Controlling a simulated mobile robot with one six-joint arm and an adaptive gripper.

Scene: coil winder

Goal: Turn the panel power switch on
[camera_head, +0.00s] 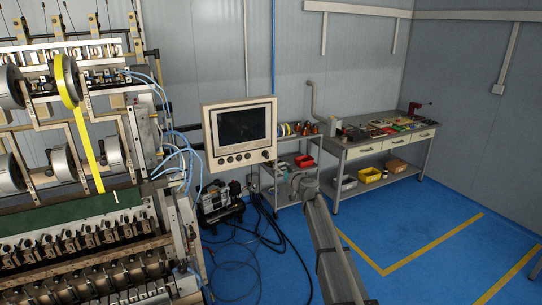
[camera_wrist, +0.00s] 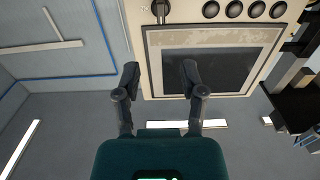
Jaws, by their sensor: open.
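The control panel (camera_head: 205,130) is a beige box with a dark screen (camera_head: 240,126), mounted beside the winding machine. Its power switch (camera_head: 266,154) appears as a small dark knob at the lower right, apart from a row of several round black buttons (camera_head: 234,158). In the wrist view the panel is upside down, and the switch (camera_wrist: 160,9) shows at the top edge, partly cut off, with a dark lever. My gripper (camera_wrist: 160,73) is open and empty, its two fingers in front of the screen area and apart from the switch. In the head view my gripper (camera_head: 297,180) is right of and below the panel.
The coil winding machine (camera_head: 68,210) fills the left side. A grey workbench (camera_head: 345,152) with tools and bins stands at the back right. A small shelf (camera_head: 268,178) is behind my arm. Black cables (camera_head: 262,235) lie on the blue floor, which is open at right.

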